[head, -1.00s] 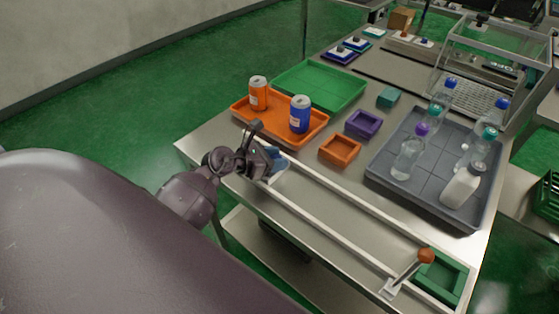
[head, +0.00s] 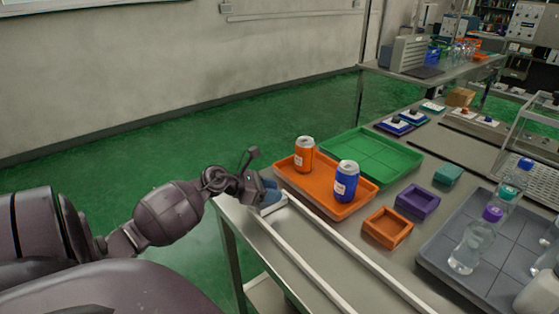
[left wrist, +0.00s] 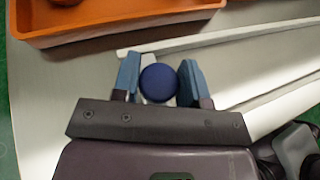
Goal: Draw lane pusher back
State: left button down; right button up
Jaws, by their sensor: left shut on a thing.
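A pale part of the pusher shows just behind the knob; the rest is hidden by the gripper. The lane's two white rails (head: 345,258) run from the gripper toward the lower right; they also show in the left wrist view (left wrist: 230,33). My right gripper is not in view.
An orange tray (head: 310,190) with an orange can (head: 304,155) and a blue can (head: 346,181) stands close beside the gripper. Green floor lies open left of the table.

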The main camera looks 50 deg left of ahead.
pick_arm(q)
jog(key=shift+a, duration=0.25)
jog(key=c, duration=1.1)
grip_release()
jog(key=shift+r, duration=0.1)
jog(key=o, duration=0.4)
jog(key=shift+a, duration=0.1)
jog(key=v, duration=1)
jog(key=shift+s+a+p, duration=0.15)
jog(key=shift+s+p, duration=0.2)
